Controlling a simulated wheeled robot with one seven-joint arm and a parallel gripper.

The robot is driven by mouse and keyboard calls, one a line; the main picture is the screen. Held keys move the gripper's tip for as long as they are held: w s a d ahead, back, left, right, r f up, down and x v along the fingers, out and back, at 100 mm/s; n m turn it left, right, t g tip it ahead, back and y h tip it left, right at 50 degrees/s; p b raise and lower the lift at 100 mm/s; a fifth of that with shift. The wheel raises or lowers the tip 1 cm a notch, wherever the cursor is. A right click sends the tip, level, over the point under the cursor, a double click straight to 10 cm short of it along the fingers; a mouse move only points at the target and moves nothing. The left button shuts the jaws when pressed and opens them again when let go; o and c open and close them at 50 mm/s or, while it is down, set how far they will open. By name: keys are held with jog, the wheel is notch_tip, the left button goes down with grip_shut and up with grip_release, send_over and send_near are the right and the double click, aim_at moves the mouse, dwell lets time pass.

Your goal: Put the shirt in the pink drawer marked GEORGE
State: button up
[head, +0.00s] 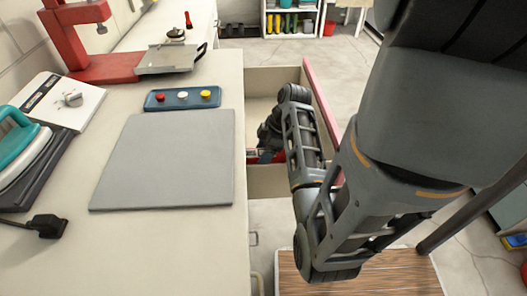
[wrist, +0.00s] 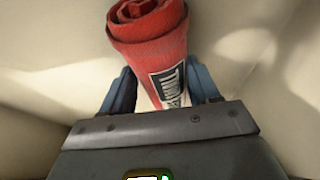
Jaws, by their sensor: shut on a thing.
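The shirt (wrist: 148,38) is a red rolled bundle with a dark and white printed label. In the wrist view it stands between the two blue fingers of my gripper (wrist: 165,90), which is shut on it. Pale walls or a pale floor surround it there. In the head view an open drawer (head: 322,103) with a pink front sticks out from the right side of the counter. My gripper (head: 268,154) is inside or just over this drawer, with a bit of red beside it. My arm hides much of the drawer, and no name on its front is readable.
The white counter (head: 130,235) holds a grey board (head: 170,160), a blue tray with coloured buttons (head: 183,98), a red press (head: 75,45) and a teal iron (head: 15,140). A wooden surface (head: 400,278) lies low at the front. Shelving (head: 290,20) stands at the back beyond open floor.

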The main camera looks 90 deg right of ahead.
jog(key=o, duration=1.3)
jog(key=shift+c, duration=0.2)
jog(key=p+v, duration=0.2)
jog(key=v, duration=0.8)
jog(key=shift+r, duration=0.25)
jog(key=shift+p+v, duration=0.8)
jog(key=shift+p, duration=0.35)
jog(key=shift+s, duration=0.1)
